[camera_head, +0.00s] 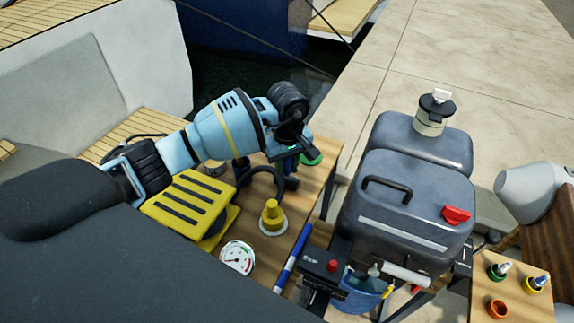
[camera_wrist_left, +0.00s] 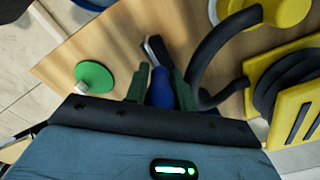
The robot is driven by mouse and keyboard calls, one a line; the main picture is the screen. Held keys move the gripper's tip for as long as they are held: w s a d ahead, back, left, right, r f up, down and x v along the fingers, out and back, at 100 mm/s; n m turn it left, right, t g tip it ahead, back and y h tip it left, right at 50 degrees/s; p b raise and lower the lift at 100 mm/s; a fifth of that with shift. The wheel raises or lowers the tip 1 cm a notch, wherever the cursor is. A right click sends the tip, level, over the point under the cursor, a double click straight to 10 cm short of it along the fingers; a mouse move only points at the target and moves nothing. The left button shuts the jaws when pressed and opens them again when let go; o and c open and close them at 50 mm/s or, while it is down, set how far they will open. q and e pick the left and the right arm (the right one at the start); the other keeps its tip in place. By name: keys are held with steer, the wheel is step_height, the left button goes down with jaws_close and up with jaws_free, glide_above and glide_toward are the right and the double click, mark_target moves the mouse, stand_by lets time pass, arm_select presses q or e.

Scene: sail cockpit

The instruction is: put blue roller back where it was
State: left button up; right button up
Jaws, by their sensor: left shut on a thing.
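My left gripper (camera_head: 288,158) is over the wooden table, with its jaws pointing down. In the left wrist view its two green fingers (camera_wrist_left: 160,88) are shut on the blue roller. The blue handle of the blue roller (camera_wrist_left: 160,92) shows between the fingers, with a dark grey rod end reaching past them over the table. In the head view the roller is mostly hidden by the gripper. I cannot tell whether its end touches the table. My right gripper is not in view.
A green disc (camera_wrist_left: 94,77) lies close beside the gripper, and a black curved handle (camera_wrist_left: 215,55) is on its other side. A yellow knob (camera_head: 272,214), a yellow slatted block (camera_head: 186,205), a gauge (camera_head: 237,257) and a blue rod (camera_head: 292,258) are near. A grey tank (camera_head: 405,215) stands right.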

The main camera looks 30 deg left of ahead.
arm_select(q)
steer(key=o, duration=0.5)
steer(key=shift+f, duration=0.2)
steer(key=o, duration=0.5)
steer(key=shift+r, duration=0.1)
steer(key=shift+r, duration=0.2)
step_height(320, 180, up, 12)
steer(key=shift+f, duration=0.1)
